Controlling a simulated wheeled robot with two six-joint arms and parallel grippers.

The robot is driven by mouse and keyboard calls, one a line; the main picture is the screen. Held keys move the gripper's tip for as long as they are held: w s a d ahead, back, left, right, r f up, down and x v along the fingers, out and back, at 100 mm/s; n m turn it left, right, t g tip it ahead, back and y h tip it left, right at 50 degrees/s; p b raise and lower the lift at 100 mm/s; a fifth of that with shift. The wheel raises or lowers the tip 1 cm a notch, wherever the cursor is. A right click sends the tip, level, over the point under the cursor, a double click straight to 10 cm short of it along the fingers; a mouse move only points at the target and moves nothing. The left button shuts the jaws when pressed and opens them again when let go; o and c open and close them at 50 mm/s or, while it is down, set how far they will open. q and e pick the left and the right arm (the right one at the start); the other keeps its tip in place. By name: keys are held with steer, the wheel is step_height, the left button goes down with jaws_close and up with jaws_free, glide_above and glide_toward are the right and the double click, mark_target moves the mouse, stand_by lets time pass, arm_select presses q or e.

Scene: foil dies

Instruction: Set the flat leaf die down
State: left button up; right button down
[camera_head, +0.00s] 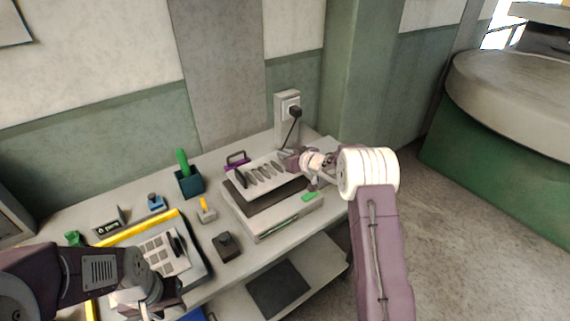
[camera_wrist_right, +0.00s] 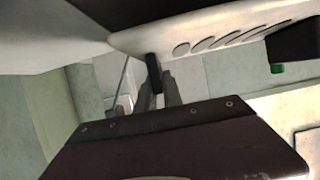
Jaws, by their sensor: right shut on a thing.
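My right gripper (camera_head: 294,160) is at the right back end of a pale plate (camera_head: 262,170) with several dark leaf-shaped slots. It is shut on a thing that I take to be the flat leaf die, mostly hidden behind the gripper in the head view. In the right wrist view a small dark upright bar (camera_wrist_right: 153,73) shows beside grey finger-like parts, and the slotted plate (camera_wrist_right: 222,36) lies close above. I cannot tell whether the held thing touches the plate. My left gripper (camera_head: 145,303) is low at the left, and its fingertips are not clear.
The slotted plate sits over a grey machine (camera_head: 285,222) on the table. A socket post (camera_head: 286,125) with a black plug stands behind. A yellow-handled block (camera_head: 206,211), a black block (camera_head: 227,246), a green-handled dark holder (camera_head: 189,181) and a yellow-edged tray (camera_head: 140,232) stand left.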

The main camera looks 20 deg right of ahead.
step_height(320, 180, down, 4)
steer(key=shift+w+r, duration=0.1)
steer(key=shift+b, duration=0.3)
steer(key=c, duration=1.9)
jaws_free()
steer(key=shift+f, duration=0.25)
steer(key=o, duration=0.4)
steer(key=shift+s, duration=0.2)
